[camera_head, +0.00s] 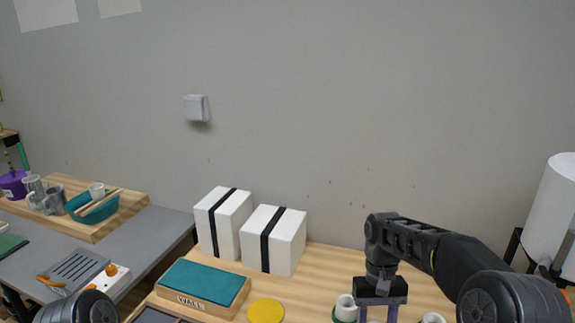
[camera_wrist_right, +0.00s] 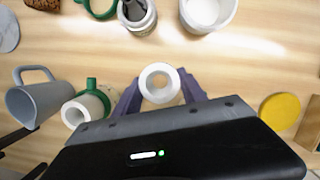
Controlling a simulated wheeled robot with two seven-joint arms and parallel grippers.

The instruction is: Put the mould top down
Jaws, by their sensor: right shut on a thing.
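My right gripper (camera_head: 382,314) points down over the wooden table at the lower right of the head view, its fingertips cut off by the frame edge. In the right wrist view its purple fingers (camera_wrist_right: 160,98) are shut on a white, round piece with a hole in its top (camera_wrist_right: 158,77). I cannot tell for sure whether this is the mould top, or whether its underside touches the table. Two white blocks with black bands, one on the left (camera_head: 218,226) and one on the right (camera_head: 287,245), stand near the wall. My left gripper is out of view.
A white-topped piece with a green handle (camera_wrist_right: 88,105) and a grey jug (camera_wrist_right: 33,99) stand left of the held piece. A white bowl (camera_wrist_right: 207,13) and a jar (camera_wrist_right: 138,18) are beyond. A yellow disc (camera_head: 266,311) and a teal-topped box (camera_head: 203,284) lie left.

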